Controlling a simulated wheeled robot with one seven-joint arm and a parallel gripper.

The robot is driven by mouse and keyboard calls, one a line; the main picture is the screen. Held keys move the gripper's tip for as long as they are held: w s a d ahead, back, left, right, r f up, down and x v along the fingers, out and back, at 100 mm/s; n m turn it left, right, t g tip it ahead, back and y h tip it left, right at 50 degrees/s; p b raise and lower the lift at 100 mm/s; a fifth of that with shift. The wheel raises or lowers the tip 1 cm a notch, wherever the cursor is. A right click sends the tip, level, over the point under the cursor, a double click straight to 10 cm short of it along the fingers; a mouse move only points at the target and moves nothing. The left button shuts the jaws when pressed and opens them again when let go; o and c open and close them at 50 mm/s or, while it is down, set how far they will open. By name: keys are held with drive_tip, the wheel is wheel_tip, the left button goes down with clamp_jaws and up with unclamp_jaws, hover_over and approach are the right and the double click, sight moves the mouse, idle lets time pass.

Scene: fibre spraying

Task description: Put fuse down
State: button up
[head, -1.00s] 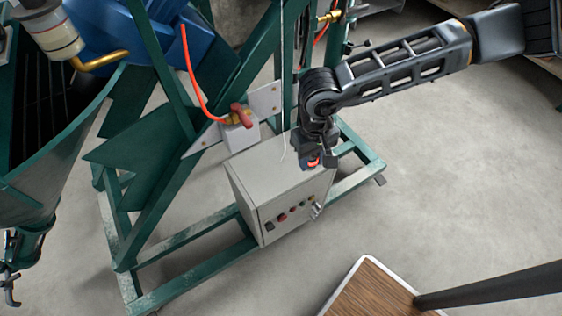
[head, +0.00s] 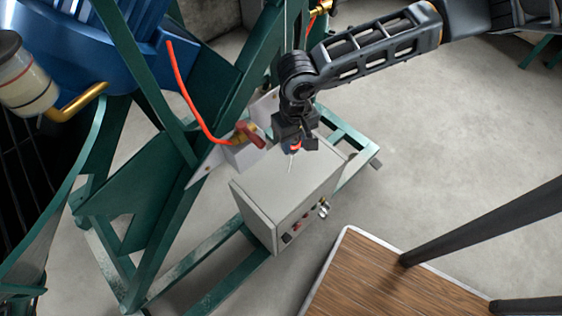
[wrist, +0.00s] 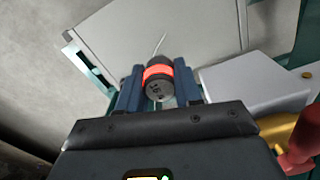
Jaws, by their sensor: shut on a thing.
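My gripper (head: 294,143) is shut on the fuse (wrist: 158,82). The fuse is a dark cylinder with an orange-red band, held between the two fingers in the wrist view. In the head view the fuse (head: 296,146) is mostly hidden by the fingers, with only some orange showing. A thin pale wire or rod sticks out beyond it. My gripper is over the top of the grey control box (head: 265,190). I cannot tell whether the fuse touches the box.
A red-handled valve (head: 248,135) on a pale block stands just left of my gripper, with an orange hose (head: 187,95). The green frame (head: 160,215) surrounds the box. A wooden-topped table (head: 385,280) is at the lower right. Open floor lies to the right.

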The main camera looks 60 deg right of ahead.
drive_tip(key=shift+f, duration=4.8)
drive_tip(key=shift+f, duration=0.1)
drive_tip(key=o, duration=1)
drive_tip(key=shift+o, duration=0.2)
